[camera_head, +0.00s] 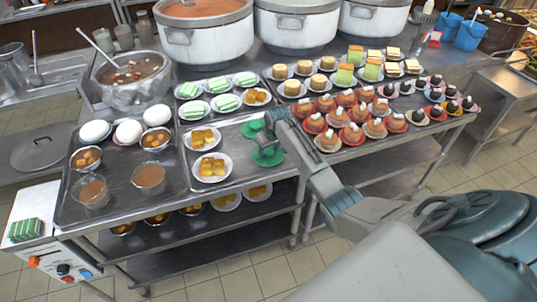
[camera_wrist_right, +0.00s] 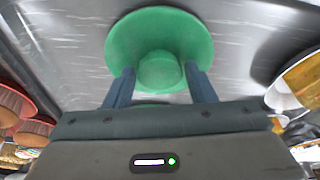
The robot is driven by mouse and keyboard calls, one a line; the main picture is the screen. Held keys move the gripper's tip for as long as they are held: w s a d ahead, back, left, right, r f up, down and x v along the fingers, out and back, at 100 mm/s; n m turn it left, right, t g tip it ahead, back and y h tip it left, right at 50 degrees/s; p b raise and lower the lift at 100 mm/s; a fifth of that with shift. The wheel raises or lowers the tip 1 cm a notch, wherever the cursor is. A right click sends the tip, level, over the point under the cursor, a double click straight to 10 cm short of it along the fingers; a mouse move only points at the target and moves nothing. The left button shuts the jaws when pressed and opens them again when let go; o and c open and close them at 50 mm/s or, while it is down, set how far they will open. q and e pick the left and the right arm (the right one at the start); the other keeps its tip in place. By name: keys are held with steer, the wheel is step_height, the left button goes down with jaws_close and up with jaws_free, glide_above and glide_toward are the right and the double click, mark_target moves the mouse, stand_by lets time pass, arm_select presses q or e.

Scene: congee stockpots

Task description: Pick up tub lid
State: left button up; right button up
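A round green lid with a raised knob (camera_wrist_right: 160,70) lies on the metal tray in the right wrist view. In the head view green lid shapes show on both sides of my right gripper (camera_head: 266,138), one nearer the front (camera_head: 268,157) and one behind it (camera_head: 252,128). I cannot tell whether these are one lid or two. My right gripper (camera_wrist_right: 160,72) is open, with its blue fingers on either side of the knob and narrow gaps between. A sliver of green also shows below the knob between the fingers. My left gripper is not in view.
Plates of yellow cakes (camera_head: 211,167) stand left of the lid on the tray (camera_head: 238,180). Rows of red dessert cups (camera_head: 328,142) crowd the right. Green-and-white pastries (camera_head: 226,102) sit behind, with large stockpots (camera_head: 206,38) further back. Bare tray shows near the front.

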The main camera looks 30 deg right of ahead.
steer(key=c, duration=0.6)
steer(key=shift+r, duration=0.15)
